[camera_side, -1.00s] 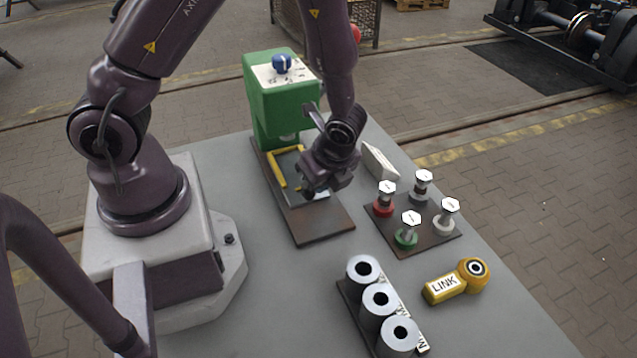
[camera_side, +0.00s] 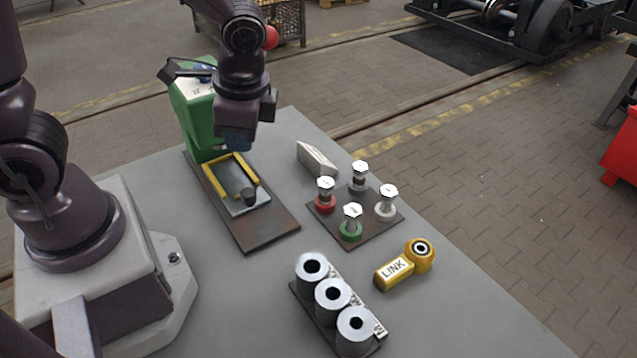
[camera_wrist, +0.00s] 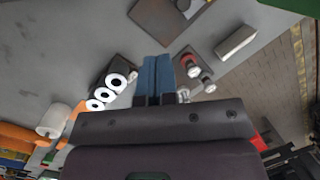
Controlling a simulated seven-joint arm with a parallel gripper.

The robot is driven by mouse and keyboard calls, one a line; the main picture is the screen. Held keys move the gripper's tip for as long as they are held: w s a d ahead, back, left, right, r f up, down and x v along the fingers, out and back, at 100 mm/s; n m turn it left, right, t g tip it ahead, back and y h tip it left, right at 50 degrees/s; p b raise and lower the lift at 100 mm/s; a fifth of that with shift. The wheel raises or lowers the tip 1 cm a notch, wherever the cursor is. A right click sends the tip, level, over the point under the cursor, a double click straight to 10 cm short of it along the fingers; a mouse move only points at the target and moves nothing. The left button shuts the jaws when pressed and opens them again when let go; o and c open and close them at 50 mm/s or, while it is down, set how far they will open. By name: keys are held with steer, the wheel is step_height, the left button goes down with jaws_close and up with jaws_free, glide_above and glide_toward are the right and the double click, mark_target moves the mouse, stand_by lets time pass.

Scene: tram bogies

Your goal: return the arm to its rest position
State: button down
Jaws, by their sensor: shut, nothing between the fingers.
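My gripper (camera_side: 235,142) hangs fingers down in the side view, raised above the work table (camera_side: 330,265) and in front of the green press (camera_side: 193,115). It is apart from everything on the table. Its two blue fingers (camera_wrist: 157,76) lie side by side in the wrist view, closed with nothing between them. Part of my arm above the wrist runs out of the top of the side view.
A press plate with a yellow guide (camera_side: 215,178) holds a small dark cylinder (camera_side: 250,197). Nearby stand a white block (camera_side: 316,158), several capped posts on a plate (camera_side: 368,228), a yellow link (camera_side: 405,264) and a row of grey sleeves (camera_side: 333,296).

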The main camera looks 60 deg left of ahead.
steer(key=s+r+n+t+h, duration=0.1)
steer(key=s+r+n+t, duration=0.1)
steer(key=r, duration=0.5)
steer(key=s+r+n+t+h, duration=0.1)
steer(key=s+r+n+t, duration=0.2)
steer(key=r, duration=0.4)
steer(key=shift+s+a+n+t, duration=0.25)
steer(key=shift+n+t, duration=0.45)
steer(key=shift+n, duration=0.2)
